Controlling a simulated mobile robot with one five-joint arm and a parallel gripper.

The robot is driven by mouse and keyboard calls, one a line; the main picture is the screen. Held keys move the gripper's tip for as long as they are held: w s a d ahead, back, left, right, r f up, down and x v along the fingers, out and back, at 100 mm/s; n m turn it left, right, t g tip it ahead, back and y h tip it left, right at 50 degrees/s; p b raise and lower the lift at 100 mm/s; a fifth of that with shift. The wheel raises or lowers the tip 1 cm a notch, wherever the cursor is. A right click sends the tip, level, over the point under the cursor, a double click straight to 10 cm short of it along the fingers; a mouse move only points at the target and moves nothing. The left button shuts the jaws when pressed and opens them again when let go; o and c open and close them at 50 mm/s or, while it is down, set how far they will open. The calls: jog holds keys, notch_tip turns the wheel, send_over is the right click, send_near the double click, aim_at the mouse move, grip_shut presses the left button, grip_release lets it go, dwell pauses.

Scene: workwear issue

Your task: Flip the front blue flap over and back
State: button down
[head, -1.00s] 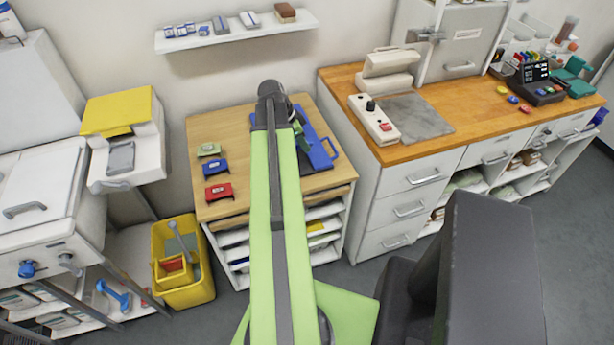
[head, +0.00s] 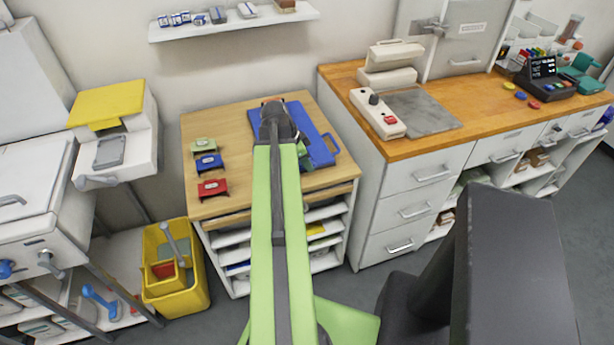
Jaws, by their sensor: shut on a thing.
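A blue board-like thing with a cut-out handle (head: 322,150) lies on the light wooden top of the small cabinet, partly hidden by my arm. I cannot tell which part of it is the front flap. My gripper (head: 300,146) is at the blue thing, mostly hidden behind my green arm; a bit of dark green shows beside it. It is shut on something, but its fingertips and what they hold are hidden. A small blue clip-like piece (head: 207,163) lies to the left, between a green one (head: 203,146) and a red one (head: 212,188).
The wooden top (head: 236,205) is clear in front of the small pieces. A heat-sealer-like device (head: 380,112) stands on the counter to the right. A yellow bin (head: 190,290) stands on the floor at left. A shelf (head: 235,24) hangs above.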

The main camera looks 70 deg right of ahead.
aim_at(309, 181)
jog(key=shift+f, duration=0.15)
notch_tip(309, 181, down, 5)
jog(key=b, duration=0.4)
jog(key=shift+a+b, duration=0.1)
jog(key=shift+b, duration=0.25)
jog(key=shift+s+a, duration=0.1)
jog(key=shift+a, duration=0.3)
jog(key=c, duration=1.7)
grip_release()
jog(key=shift+d+r+p, duration=0.1)
jog(key=shift+r+p, duration=0.35)
jog(key=shift+r, duration=0.15)
jog(key=r+p, duration=0.4)
jog(key=p, duration=0.1)
jog(key=r+p, duration=0.2)
jog(key=r, duration=0.1)
jog(key=shift+d, duration=0.3)
jog(key=shift+f, duration=0.1)
